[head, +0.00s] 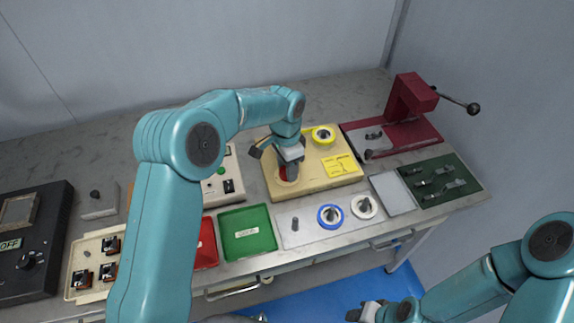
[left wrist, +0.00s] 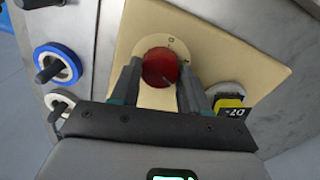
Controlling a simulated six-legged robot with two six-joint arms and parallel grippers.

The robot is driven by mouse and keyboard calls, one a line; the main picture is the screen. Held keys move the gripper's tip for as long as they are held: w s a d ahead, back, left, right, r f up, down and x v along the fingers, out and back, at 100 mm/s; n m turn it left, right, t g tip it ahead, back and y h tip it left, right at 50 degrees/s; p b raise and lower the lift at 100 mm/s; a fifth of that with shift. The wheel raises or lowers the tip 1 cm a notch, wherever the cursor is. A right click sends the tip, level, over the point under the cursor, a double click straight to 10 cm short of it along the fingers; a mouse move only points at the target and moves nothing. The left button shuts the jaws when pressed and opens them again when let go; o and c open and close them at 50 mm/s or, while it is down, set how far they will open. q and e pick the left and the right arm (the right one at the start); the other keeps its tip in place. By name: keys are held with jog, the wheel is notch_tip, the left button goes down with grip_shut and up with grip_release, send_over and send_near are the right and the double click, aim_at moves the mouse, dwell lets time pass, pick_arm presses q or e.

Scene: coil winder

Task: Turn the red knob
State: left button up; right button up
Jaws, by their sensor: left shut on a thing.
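The red knob (left wrist: 160,67) sits on a pale round dial plate (left wrist: 146,98) with small marks, on the top of a beige box (left wrist: 205,45). In the head view the box (head: 325,172) stands on the workbench, and only a little of the knob (head: 288,174) shows below my left gripper (head: 288,177). The left wrist view shows the fingers of my left gripper (left wrist: 160,72) on either side of the knob, shut on it. My right gripper (head: 368,312) is at the bottom edge of the head view, away from the bench; its jaws are too unclear to read.
A yellow ring (head: 323,134) is on the box's far side. A dark red press (head: 408,105) with a lever stands to the right. Blue (head: 330,216) and white (head: 364,206) rings and a green tray (head: 248,232) lie in front. A black box (head: 30,245) is far left.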

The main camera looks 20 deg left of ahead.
pick_arm(q)
jog(key=m, duration=0.7)
jog(key=shift+d, duration=0.15)
jog(key=m+p, duration=0.1)
jog(key=m, duration=0.5)
jog(key=shift+s+y, duration=0.15)
jog(key=shift+y, duration=0.15)
jog(key=shift+f+m, duration=0.1)
jog(key=shift+m, duration=0.2)
jog(key=o, duration=1.1)
jog(key=shift+d, duration=0.1)
jog(key=shift+c, duration=0.2)
jog(key=shift+r, duration=0.35)
notch_tip(320, 180, up, 16)
jog(key=shift+w+d+f, duration=0.15)
jog(key=shift+w, duration=0.3)
